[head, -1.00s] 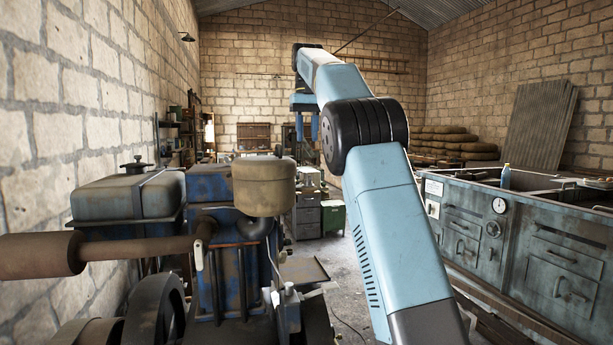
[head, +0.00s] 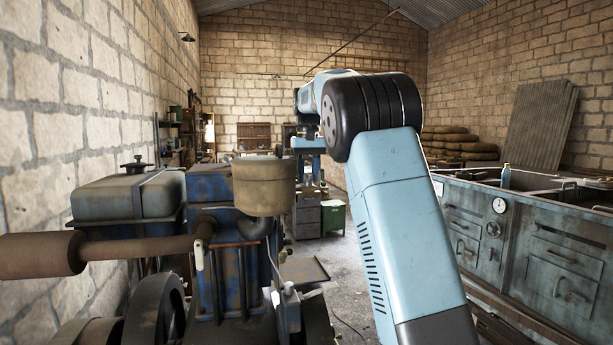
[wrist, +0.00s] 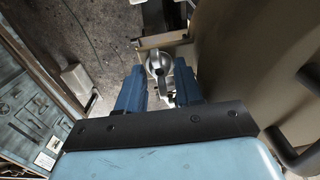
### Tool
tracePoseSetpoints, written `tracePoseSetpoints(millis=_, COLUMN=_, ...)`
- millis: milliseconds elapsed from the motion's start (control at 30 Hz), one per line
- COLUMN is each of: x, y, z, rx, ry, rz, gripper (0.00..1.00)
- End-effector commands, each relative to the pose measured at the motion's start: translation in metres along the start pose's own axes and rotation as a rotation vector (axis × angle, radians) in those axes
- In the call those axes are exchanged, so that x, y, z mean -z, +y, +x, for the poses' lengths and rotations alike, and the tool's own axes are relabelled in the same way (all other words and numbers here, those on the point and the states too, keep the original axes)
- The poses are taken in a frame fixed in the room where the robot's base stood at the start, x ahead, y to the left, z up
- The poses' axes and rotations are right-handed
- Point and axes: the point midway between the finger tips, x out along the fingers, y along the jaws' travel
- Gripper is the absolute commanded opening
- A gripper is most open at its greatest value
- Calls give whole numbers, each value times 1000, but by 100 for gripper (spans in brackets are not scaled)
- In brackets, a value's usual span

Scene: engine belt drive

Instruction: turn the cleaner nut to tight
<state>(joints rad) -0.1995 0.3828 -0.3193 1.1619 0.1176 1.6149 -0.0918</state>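A silver rounded metal part with a raised lug (wrist: 160,63), which looks like the cleaner nut, shows in the wrist view just beyond and between my fingertips. My gripper (wrist: 158,75) is open, its two blue fingers apart with a gap on each side of that part. I cannot tell how far below the fingertips it lies. In the head view the beige cleaner canister (head: 264,185) stands on the blue engine (head: 210,190). A small dark tip (head: 278,150) shows at the canister's top.
A large beige rounded body (wrist: 245,50) fills the right of the wrist view, close to the right finger. A grey workbench (head: 530,235) runs along the right of the head view. A brown exhaust-like pipe (head: 120,248) crosses the left. Open floor (head: 350,270) lies between engine and bench.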

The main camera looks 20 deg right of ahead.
Motion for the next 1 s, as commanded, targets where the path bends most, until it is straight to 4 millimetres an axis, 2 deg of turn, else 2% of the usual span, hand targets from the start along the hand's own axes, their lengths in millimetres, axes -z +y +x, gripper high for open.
tracePoseSetpoints(millis=367, x=0, y=0, z=4, rx=0, ry=1, rz=0, gripper=35)
tracePoseSetpoints(millis=733, x=0, y=0, z=4, rx=0, ry=1, rz=0, gripper=0)
tracePoseSetpoints(millis=800, x=0, y=-7, z=4, rx=0, ry=1, rz=-3, gripper=0)
tracePoseSetpoints(millis=1000, x=0, y=-3, z=4, rx=1, ry=1, rz=13, gripper=0)
